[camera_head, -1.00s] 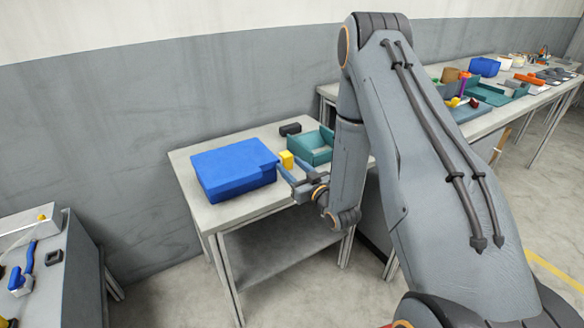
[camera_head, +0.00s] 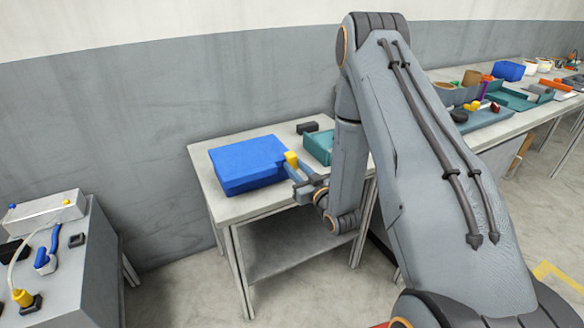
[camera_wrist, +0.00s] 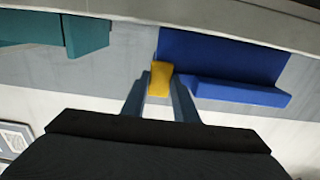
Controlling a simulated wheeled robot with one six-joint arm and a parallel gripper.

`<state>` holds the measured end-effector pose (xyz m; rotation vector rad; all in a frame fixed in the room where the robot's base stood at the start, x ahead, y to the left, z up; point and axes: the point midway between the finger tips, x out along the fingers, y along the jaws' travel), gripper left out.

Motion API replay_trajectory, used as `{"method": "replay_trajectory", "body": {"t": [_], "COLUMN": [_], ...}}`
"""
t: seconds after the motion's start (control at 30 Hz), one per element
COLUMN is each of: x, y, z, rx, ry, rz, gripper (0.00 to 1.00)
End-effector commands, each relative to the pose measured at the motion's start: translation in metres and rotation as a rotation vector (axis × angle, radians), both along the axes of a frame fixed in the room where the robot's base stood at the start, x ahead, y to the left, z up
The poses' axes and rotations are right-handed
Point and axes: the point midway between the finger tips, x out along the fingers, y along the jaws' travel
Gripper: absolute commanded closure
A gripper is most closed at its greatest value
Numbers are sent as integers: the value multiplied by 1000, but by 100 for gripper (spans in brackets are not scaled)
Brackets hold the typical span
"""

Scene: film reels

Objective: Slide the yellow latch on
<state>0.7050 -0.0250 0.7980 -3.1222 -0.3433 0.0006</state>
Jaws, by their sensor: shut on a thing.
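The yellow latch (camera_head: 291,158) is a small upright block at the right end of the blue box (camera_head: 247,165) on the table. In the wrist view, the yellow latch (camera_wrist: 160,78) sits between the two fingers of my gripper (camera_wrist: 161,86), at the left end of the blue box (camera_wrist: 222,62). My gripper (camera_head: 295,172) reaches in from the right and is shut on the latch. The latch seems to be against the box; the exact contact is hidden by the fingers.
A teal open tray (camera_head: 318,146) stands right of the latch, partly behind my arm. A small black block (camera_head: 307,127) lies behind it. A long table with several objects runs to the far right. A grey cabinet (camera_head: 75,285) with cabled parts stands at left.

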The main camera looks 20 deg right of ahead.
Motion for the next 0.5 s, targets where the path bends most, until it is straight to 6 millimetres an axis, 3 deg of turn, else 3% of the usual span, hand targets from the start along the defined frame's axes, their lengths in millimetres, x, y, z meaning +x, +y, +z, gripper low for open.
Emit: {"method": "replay_trajectory", "body": {"t": [0.17,0.2,0.3,0.5], "x": [0,0,0,0], "y": [-2,-2,-1,0], "z": [0,0,0,0], "rx": [-1,-1,-1,-1], "ry": [0,0,0,0], "rz": [-3,-3,-2,0], "gripper": [100,72,55,54]}}
